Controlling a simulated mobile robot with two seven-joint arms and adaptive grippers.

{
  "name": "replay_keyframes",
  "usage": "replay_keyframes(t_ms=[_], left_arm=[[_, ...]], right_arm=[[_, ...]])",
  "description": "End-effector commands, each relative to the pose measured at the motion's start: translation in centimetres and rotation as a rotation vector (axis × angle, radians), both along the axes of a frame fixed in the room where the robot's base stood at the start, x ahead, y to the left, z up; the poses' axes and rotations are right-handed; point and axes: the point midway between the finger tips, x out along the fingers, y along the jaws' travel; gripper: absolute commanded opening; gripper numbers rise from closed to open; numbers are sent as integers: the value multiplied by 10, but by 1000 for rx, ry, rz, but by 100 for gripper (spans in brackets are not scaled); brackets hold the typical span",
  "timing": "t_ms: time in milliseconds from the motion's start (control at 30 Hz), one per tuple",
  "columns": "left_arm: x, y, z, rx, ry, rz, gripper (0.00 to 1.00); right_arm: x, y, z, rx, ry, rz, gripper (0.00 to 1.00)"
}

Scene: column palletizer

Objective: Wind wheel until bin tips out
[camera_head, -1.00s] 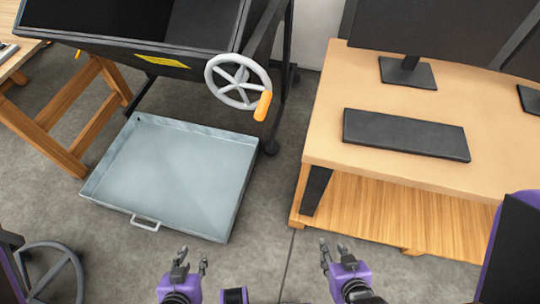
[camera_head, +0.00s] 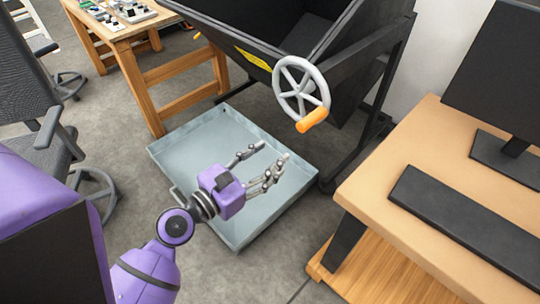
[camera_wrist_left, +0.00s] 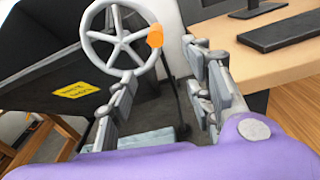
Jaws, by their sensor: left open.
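The grey spoked wheel (camera_head: 299,88) with an orange handle (camera_head: 312,120) is mounted on the side of the black bin (camera_head: 270,42). The bin stands on a dark frame, its opening facing up, with a yellow label on its front. My left gripper (camera_head: 258,162) is open and empty, in front of and below the wheel, apart from it. In the left wrist view the wheel (camera_wrist_left: 119,38) and its orange handle (camera_wrist_left: 155,36) show ahead, beyond the spread fingers (camera_wrist_left: 165,95). The handle is at the wheel's lower right in the head view. My right gripper is out of view.
A grey metal tray (camera_head: 175,150) lies on the floor below the bin, under my left gripper. A wooden desk (camera_head: 400,215) with keyboard and monitor stands at the right. An office chair (camera_head: 50,110) and a wooden workbench (camera_head: 125,32) are at the left.

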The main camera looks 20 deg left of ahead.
Motion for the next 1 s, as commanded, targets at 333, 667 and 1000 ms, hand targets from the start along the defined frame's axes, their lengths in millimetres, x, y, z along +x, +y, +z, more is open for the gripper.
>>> replay_keyframes(t_ms=[333, 667, 1000], left_arm=[[21, -6, 19, -143, -4, -10, 47], [58, -20, 18, -141, -3, -9, 47], [96, -34, 18, -141, -2, -9, 47]], right_arm=[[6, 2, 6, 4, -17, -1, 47], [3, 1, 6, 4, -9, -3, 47], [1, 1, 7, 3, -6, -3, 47]])
